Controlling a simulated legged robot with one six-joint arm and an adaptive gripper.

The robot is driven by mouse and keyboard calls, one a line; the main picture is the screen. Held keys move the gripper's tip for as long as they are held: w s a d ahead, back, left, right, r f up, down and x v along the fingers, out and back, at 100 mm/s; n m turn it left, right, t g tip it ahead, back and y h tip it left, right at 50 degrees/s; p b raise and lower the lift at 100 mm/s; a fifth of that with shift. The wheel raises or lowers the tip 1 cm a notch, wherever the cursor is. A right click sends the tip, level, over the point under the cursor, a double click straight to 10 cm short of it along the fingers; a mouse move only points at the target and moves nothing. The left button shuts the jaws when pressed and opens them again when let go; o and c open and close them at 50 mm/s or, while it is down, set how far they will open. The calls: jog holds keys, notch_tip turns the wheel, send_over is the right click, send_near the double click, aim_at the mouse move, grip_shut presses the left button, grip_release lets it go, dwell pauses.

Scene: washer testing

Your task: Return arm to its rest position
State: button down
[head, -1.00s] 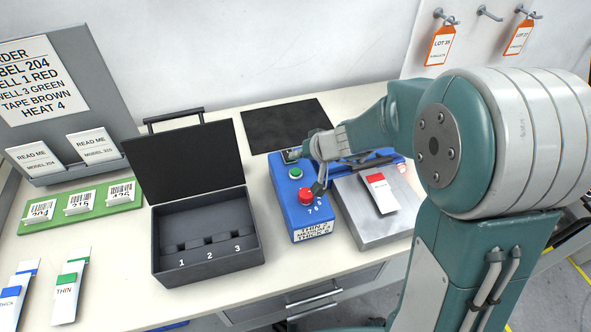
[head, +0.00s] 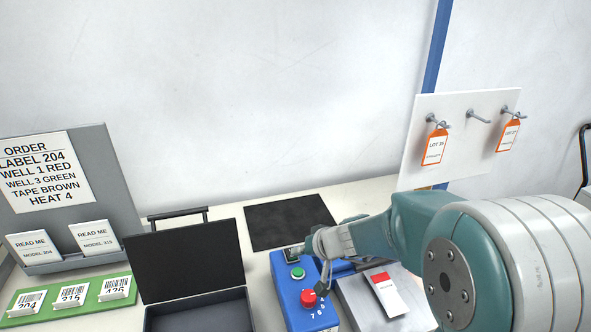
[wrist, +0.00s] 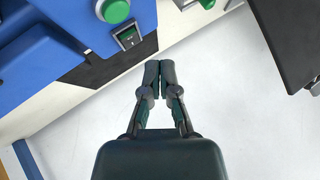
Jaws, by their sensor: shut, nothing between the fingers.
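My gripper (head: 323,280) is over the right side of the blue control box (head: 291,289) in the head view, close to the red knob (head: 309,298). In the wrist view its two fingers (wrist: 160,66) are together with nothing between them. The box's green button (head: 298,272) shows left of my wrist, and in the wrist view a green button (wrist: 117,11) and a small switch (wrist: 128,37) lie beyond the fingertips to the left. My arm reaches in from the right, bent low over the bench. Whether the fingers touch the box is unclear.
A metal plate with a red-and-white packet (head: 388,294) lies right of the box. An open black case (head: 190,254) stands left, and a dark mat (head: 289,222) lies behind. Orange lot tags (head: 436,145) hang on a pegboard at right.

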jog(key=s+d+r+h, duration=0.2)
jog(key=s+d+r, duration=0.2)
jog(key=s+r, duration=0.65)
jog(key=s+d+r+m+h, duration=0.1)
jog(key=s+d+h, duration=0.4)
jog(key=s+d, duration=0.5)
jog(key=s+r, duration=0.1)
jog(key=s, duration=0.3)
jog(key=shift+s, duration=0.2)
dwell(0.4)
